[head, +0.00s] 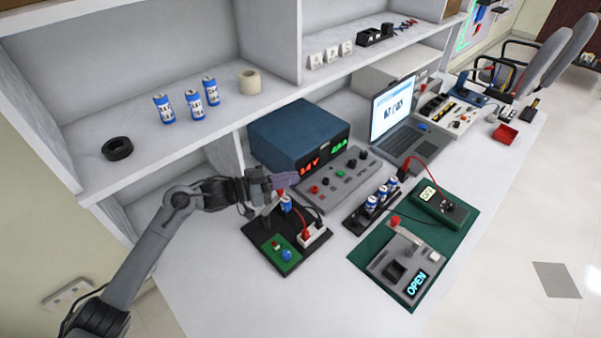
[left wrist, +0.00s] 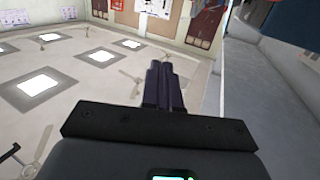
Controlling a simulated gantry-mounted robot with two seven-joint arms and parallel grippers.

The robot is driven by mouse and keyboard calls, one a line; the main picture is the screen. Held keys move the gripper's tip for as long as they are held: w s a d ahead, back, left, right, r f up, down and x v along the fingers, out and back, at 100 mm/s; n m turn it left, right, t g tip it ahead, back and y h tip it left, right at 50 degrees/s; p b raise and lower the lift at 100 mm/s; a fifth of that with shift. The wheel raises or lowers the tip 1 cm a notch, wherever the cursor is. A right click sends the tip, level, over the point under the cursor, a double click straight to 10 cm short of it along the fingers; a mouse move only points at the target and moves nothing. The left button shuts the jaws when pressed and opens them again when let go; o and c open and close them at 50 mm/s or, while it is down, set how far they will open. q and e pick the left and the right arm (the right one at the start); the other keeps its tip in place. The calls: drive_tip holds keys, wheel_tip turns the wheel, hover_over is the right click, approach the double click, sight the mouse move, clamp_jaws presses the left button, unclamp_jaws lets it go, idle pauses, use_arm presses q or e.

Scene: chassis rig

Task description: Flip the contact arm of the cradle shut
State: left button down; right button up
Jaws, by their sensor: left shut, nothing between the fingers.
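My left gripper (head: 286,180), with purple fingers, is shut and empty just above the back of a black board (head: 263,238). In the left wrist view its fingers (left wrist: 164,85) lie together with nothing between them. The black board appears to be the cradle. A blue-and-white battery cell (head: 287,205) stands on it below my fingers. A small red part (head: 281,191) shows beside the fingertips, probably the contact arm's knob; whether my fingers touch it I cannot tell. A grey slanted piece (head: 269,211) is beside the cell. The gripper partly hides this area. My right gripper is not in view.
A power supply (head: 300,140) and grey control panel (head: 335,180) stand close behind. Several cells sit in a black holder (head: 371,206). A grey fixture (head: 401,261) reading OPEN and a meter (head: 441,206) lie on a green mat (head: 365,254). Front-left bench is clear.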

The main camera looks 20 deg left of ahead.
use_arm(q)
drive_tip(key=shift+s+d+r+p, duration=0.15)
drive_tip(key=shift+d+r, duration=0.4)
drive_tip(key=shift+d, duration=0.35)
drive_tip(key=shift+s+d+r+p, duration=0.15)
drive_tip(key=shift+d+r, duration=0.4)
drive_tip(key=shift+d, duration=0.35)
